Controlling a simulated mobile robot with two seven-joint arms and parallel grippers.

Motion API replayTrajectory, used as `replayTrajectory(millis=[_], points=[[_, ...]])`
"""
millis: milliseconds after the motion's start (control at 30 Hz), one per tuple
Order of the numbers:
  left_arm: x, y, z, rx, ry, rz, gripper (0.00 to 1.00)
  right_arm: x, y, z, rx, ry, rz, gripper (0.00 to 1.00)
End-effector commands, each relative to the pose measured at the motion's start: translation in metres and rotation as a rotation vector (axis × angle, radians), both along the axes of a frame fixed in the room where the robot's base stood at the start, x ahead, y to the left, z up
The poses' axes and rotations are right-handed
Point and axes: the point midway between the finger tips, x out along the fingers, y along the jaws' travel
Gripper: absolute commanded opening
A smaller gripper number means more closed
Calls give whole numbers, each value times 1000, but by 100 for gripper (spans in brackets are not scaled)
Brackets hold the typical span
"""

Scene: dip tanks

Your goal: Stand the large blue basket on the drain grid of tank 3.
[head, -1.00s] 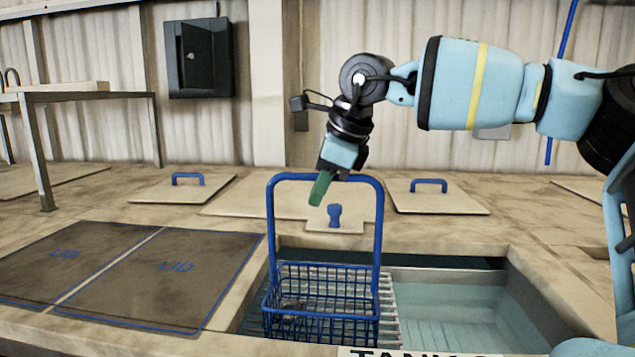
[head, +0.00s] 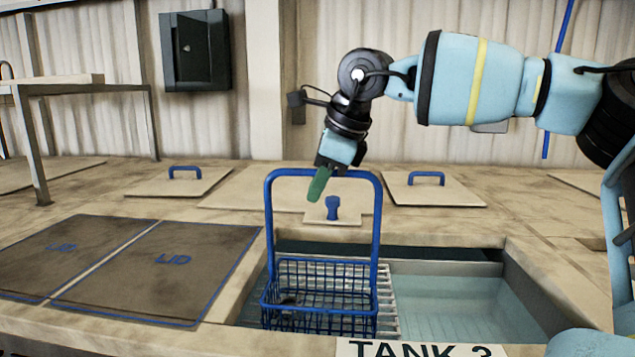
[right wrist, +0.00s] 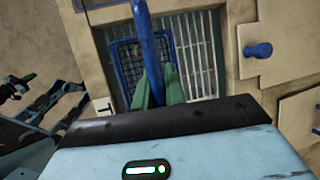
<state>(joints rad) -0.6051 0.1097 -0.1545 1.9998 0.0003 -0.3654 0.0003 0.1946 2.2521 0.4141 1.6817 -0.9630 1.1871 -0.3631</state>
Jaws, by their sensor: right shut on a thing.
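The large blue basket (head: 320,285) is a wire basket with a tall arched handle, and something small and dark lies in it. It is upright over the drain grid (head: 388,305) on the left side of tank 3 (head: 455,305). I cannot tell whether its bottom touches the grid. My right gripper (head: 319,186) is shut on the top bar of the handle. In the right wrist view the green fingers (right wrist: 158,92) close around the blue bar, with the basket (right wrist: 130,62) below over the grid slats (right wrist: 196,50).
Right of the grid, the tank's pale blue basin is open. Two dark lid outlines (head: 165,262) lie flat to the left. Lids with blue handles (head: 427,178) lie behind. A wall box (head: 195,50) and a table (head: 50,88) stand at the back left.

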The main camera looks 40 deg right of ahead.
Motion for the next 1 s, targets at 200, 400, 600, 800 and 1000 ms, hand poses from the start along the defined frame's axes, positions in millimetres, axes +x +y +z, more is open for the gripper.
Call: replayTrajectory(millis=[200, 400, 600, 800, 1000], points=[[-2, 0, -3, 0, 5, 0, 0, 0, 0, -2, 0, -4, 0, 0], [-1, 0, -3, 0, 3, 1, 0, 0, 0, -3, 0, -4, 0, 28], [2, 0, -2, 0, -3, 1, 0, 0, 0, -4, 0, -1, 0, 38], [5, 0, -2, 0, -7, 0, 0, 0, 0, -5, 0, 2, -1, 38], [7, 0, -1, -1, -12, 1, 0, -10, -2, 18, -1, -4, -3, 38]])
